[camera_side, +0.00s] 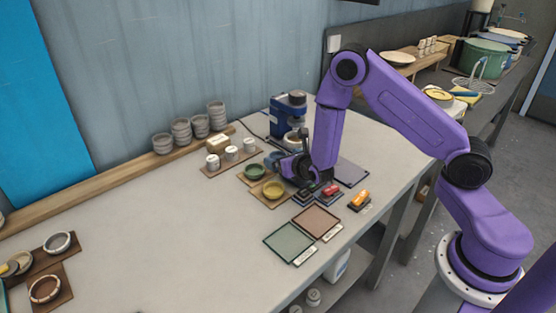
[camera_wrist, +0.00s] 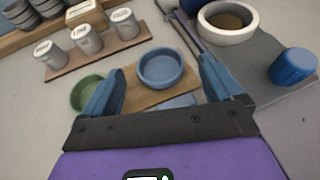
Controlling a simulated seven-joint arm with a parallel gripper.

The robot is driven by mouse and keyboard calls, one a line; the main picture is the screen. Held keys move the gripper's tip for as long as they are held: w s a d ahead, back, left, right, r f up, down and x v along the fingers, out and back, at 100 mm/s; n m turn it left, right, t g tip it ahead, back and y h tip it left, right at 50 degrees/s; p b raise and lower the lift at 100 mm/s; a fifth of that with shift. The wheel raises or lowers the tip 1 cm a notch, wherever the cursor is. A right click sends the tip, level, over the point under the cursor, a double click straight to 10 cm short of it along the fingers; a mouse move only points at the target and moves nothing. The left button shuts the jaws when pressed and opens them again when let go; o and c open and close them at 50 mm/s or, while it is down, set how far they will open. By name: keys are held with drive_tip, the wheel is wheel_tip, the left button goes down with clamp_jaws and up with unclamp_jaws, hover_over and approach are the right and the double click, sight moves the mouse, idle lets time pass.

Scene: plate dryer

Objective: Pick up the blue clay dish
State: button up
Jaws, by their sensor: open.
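The blue clay dish (camera_wrist: 160,70) is a small round open bowl on a brown board (camera_wrist: 143,98) in the wrist view. My gripper (camera_wrist: 161,66) is open, with one blue finger to the left of the dish and one to the right. The fingers look empty, and I cannot tell how far above the dish they are. In the side view my gripper (camera_side: 296,168) is low over the far right part of the table, and it hides most or all of the blue dish there.
A green dish (camera_side: 255,171) and a yellow dish (camera_side: 273,189) sit close to my gripper. White jars (camera_side: 231,154) stand on a board behind. A blue machine (camera_side: 288,115) stands farther back. Orange (camera_side: 358,201) and red blocks lie right. The table's middle (camera_side: 150,220) is clear.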

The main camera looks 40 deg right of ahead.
drive_tip(key=shift+x, duration=1.1)
drive_tip(key=c, duration=1.1)
drive_tip(key=shift+r, duration=0.1)
drive_tip(key=shift+c, duration=0.2)
